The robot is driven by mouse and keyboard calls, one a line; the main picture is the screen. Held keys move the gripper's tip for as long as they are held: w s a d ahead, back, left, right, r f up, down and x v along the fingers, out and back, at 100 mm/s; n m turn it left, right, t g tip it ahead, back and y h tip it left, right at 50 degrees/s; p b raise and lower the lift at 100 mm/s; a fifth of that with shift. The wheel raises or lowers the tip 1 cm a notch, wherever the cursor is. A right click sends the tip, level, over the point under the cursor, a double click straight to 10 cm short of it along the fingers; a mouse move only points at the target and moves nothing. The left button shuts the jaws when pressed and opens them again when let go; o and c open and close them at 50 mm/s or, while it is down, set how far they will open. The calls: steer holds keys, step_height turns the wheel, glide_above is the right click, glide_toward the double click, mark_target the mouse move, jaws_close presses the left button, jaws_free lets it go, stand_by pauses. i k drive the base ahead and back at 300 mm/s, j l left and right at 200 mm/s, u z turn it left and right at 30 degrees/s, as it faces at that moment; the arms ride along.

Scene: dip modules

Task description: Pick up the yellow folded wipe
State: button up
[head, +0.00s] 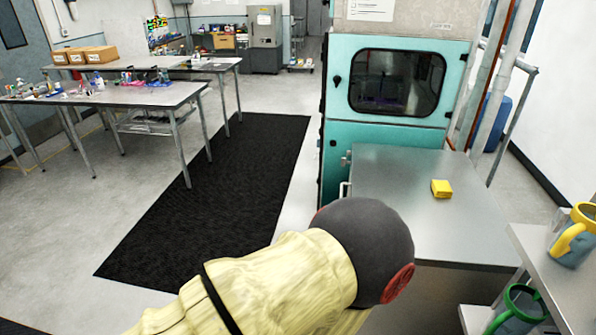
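The yellow folded wipe (441,188) is a small yellow block-like bundle. It lies on the grey metal table (415,222) at the right, near the table's right side. My arm, in a pale yellow sleeve with a dark grey rounded joint, reaches in from the bottom centre, in front of the table's near left part. My gripper is not visible in the head view. Nothing covers the wipe.
A teal machine (390,130) with a dark window stands behind the table. Cluttered workbenches (140,95) stand at the left. A black mat (225,190) covers open floor.

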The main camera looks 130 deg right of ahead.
mark_target(441, 189)
steer(key=z, duration=5.55)
steer(key=i+j+u, duration=0.1)
steer(key=j+u, duration=0.2)
steer(key=i+j+u, duration=0.3)
steer(key=j, duration=0.15)
steer(key=i+j+u, duration=0.1)
steer(key=j+u, duration=0.15)
steer(key=i+j+u, duration=0.45)
steer(key=i, duration=0.3)
steer(key=i+z, duration=0.4)
steer(key=i, duration=0.2)
steer(key=i+j+z, duration=0.35)
steer(key=i, duration=0.25)
steer(key=i+l+z, duration=0.15)
steer(key=z, duration=0.3)
steer(key=i+z, duration=0.2)
steer(key=z, duration=0.3)
steer(key=i+z, duration=0.2)
steer(key=z, duration=0.25)
steer(key=i+z, duration=0.2)
steer(key=z, duration=0.25)
